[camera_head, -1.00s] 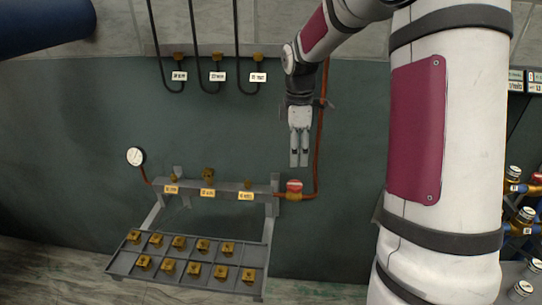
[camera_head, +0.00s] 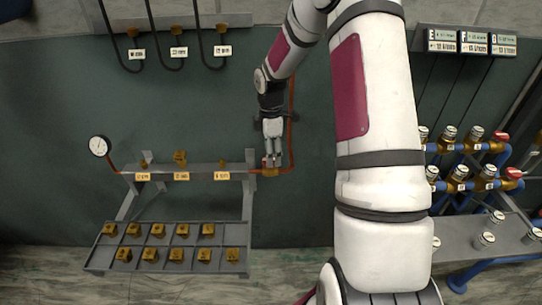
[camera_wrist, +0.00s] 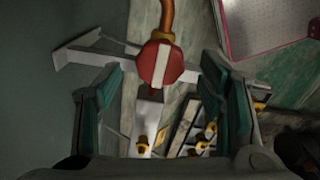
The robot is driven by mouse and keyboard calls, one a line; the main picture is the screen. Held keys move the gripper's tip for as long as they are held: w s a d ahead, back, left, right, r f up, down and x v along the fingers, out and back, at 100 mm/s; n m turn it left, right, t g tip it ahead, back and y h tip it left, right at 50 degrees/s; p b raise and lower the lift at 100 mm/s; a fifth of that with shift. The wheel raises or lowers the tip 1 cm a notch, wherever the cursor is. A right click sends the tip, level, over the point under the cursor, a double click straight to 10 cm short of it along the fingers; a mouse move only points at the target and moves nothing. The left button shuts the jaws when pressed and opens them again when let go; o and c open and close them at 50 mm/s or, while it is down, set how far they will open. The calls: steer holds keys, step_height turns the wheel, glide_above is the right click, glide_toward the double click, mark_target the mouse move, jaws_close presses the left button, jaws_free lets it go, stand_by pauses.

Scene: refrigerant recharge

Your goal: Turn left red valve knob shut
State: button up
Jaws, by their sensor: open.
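The red valve knob (camera_wrist: 160,64) shows in the wrist view as a red disc with a white bar across its face, on a copper pipe (camera_wrist: 167,18). My gripper (camera_wrist: 160,90) is open, with one finger on each side of the knob and visible gaps to both. In the head view my gripper (camera_head: 273,158) points down at the right end of the grey manifold rail (camera_head: 200,170). There my fingers mostly hide the knob, and the brass valve body (camera_head: 270,173) shows just below them. I cannot tell whether the fingertips touch the knob.
A round gauge (camera_head: 99,146) is at the rail's left end. A tray (camera_head: 92,262) with several brass fittings lies below. Hoses with labels hang above. Blue pipes (camera_head: 465,275) with more red-capped valves stand at the right, beyond my arm.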

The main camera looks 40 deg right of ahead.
steer(key=shift+f, duration=1.05)
steer(key=c, duration=1.1)
steer(key=shift+c, duration=0.2)
